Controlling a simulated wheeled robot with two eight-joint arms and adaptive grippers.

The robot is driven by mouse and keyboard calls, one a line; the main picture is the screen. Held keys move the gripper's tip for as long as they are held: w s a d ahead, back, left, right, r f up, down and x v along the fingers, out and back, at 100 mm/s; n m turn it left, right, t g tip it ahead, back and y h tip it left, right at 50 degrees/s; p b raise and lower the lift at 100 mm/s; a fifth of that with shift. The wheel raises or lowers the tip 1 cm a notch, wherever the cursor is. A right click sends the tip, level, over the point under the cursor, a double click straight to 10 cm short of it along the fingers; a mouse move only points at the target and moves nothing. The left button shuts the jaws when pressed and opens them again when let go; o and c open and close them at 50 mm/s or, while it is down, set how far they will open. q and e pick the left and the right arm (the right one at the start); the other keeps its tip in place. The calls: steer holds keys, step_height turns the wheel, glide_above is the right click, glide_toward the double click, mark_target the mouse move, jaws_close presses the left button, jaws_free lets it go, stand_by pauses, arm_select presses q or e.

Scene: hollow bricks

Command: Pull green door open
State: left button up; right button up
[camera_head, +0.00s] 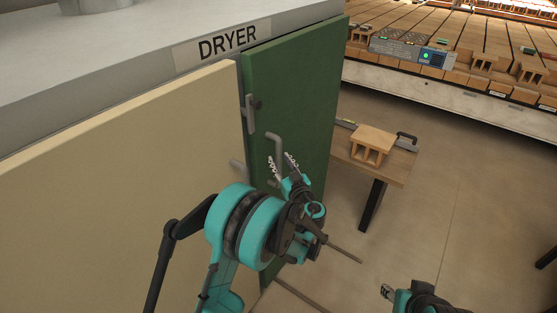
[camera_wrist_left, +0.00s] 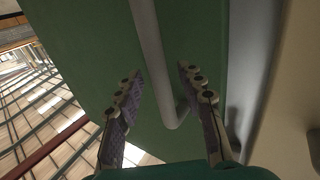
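The green door (camera_head: 293,95) stands on the right side of the dryer (camera_head: 229,41), beside a cream door panel (camera_head: 120,165). A grey bar handle (camera_head: 274,143) sticks out from the green door. My left gripper (camera_head: 282,162) is at the handle in the head view, with its fingers apart. In the left wrist view the grey handle (camera_wrist_left: 158,60) runs down between the two open fingers (camera_wrist_left: 158,85), and neither finger visibly presses on it. The green door (camera_wrist_left: 95,50) fills the background there. My right gripper (camera_head: 387,291) shows only partly at the bottom right of the head view.
A wooden table (camera_head: 398,168) with a hollow brick (camera_head: 372,142) stands to the right of the green door. A long rack of bricks (camera_head: 470,60) runs along the back. The floor (camera_head: 455,190) on the right is open.

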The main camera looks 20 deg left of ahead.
arm_select(q)
steer(key=shift+x, duration=0.85)
jaws_close()
